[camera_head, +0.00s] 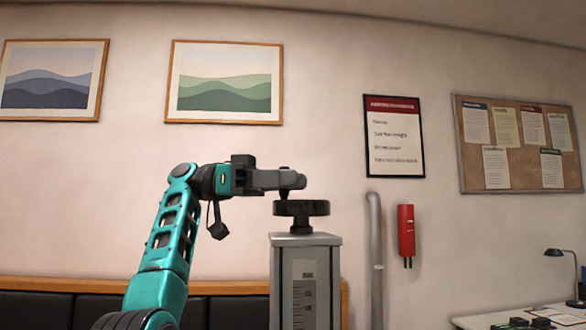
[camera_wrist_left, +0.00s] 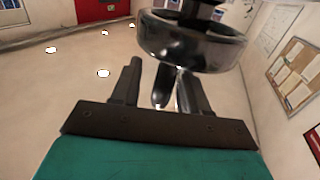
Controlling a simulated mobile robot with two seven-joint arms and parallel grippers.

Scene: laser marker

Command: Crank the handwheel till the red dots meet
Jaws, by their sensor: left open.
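The dark handwheel (camera_head: 302,208) lies flat on top of a grey column (camera_head: 306,241) in the head view. It also shows large at the top of the left wrist view (camera_wrist_left: 190,42). My left gripper (camera_head: 292,180) reaches in level from the left, just above the wheel's left part. In the left wrist view my gripper (camera_wrist_left: 165,85) is open, with a dark upright handle (camera_wrist_left: 163,86) seemingly between its fingers. Whether they touch it I cannot tell. The red dots do not show. My right gripper is not in view.
A scale (camera_head: 304,297) shows on the column's front. A grey pipe (camera_head: 376,260) and a red wall fixture (camera_head: 406,232) are to the right. A desk (camera_head: 500,316) with a black lamp (camera_head: 565,254) stands at far right. A dark bench (camera_head: 40,309) runs along the wall.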

